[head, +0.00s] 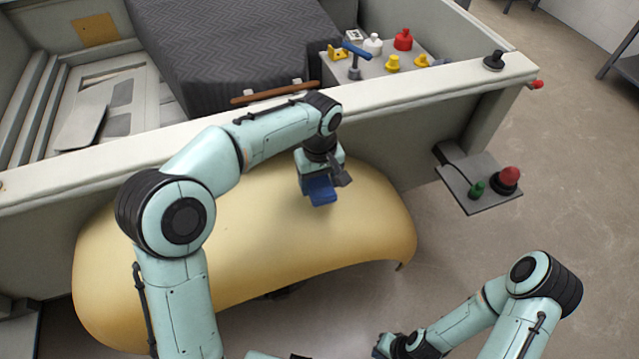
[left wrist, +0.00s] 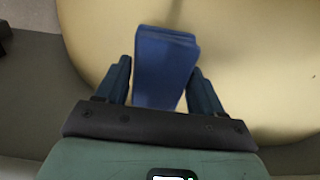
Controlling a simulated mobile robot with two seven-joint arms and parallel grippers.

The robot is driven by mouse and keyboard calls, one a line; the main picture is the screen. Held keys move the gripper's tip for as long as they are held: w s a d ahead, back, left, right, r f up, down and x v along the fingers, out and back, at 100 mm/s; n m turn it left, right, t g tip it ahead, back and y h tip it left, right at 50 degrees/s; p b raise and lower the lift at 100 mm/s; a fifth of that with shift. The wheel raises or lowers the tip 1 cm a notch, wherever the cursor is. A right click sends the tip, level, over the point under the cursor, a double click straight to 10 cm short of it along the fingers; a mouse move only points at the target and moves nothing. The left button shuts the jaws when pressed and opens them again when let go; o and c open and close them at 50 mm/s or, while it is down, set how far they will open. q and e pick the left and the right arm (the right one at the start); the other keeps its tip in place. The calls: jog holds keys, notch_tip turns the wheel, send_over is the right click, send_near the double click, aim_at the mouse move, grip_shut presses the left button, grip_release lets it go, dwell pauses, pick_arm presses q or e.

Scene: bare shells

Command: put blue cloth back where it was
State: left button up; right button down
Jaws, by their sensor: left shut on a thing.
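The blue cloth (head: 321,191) is a small folded pad below my left gripper (head: 322,180) in the head view. In the left wrist view the cloth (left wrist: 165,68) sits between the two fingers of the left gripper (left wrist: 164,85), which is shut on it. The cloth is over the yellow curved shell (head: 250,225); I cannot tell whether it touches the surface. My right gripper (head: 385,345) is low in the head view, away from the shell, and partly cut off by the lower edge; its finger opening is not clear.
A pale walled bench (head: 420,88) stands behind the shell. In it are a dark quilted cover (head: 230,50), a wooden-handled tool (head: 275,92), red (head: 403,40) and white (head: 373,44) bottles and yellow pieces. A side shelf (head: 478,185) holds red and green knobs.

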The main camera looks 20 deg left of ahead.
aim_at(319, 182)
pick_arm(q)
jog(key=shift+f, duration=0.5)
pick_arm(e)
jog(key=shift+s+f, duration=0.1)
pick_arm(q)
jog(key=o, duration=0.9)
jog(key=shift+o, duration=0.2)
notch_tip(319, 182, up, 12)
jog(key=p, duration=0.2)
pick_arm(e)
jog(key=w+r, duration=0.2)
jog(key=w, duration=0.1)
jog(key=shift+r, duration=0.35)
